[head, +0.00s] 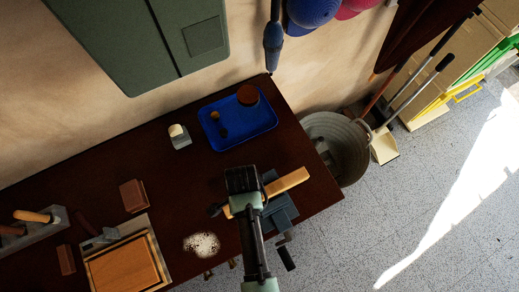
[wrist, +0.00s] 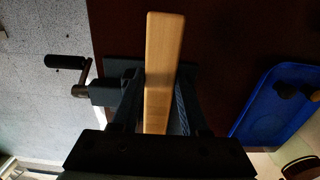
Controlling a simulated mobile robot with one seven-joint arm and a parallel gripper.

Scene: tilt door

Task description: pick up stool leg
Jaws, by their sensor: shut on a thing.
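The stool leg (head: 289,182) is a pale wooden bar, lying slanted over the blue-grey vise (head: 284,212) at the right end of the dark workbench. It also shows in the wrist view (wrist: 164,50), running lengthwise between my fingers. My gripper (head: 243,182) is above the bar and hides part of it in the head view. In the wrist view my gripper (wrist: 160,90) has a finger on each side of the bar and is shut on it. The vise (wrist: 106,92) is behind the bar there, with its crank handle to the left. I cannot tell whether the bar touches the vise jaws.
A blue tray (head: 240,139) with small items stands behind the vise. A wooden board (head: 125,268), brown blocks and a white patch (head: 202,245) are to the left. A grey bin (head: 338,148) stands beyond the bench's right edge. A green cabinet (head: 150,40) hangs at the wall.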

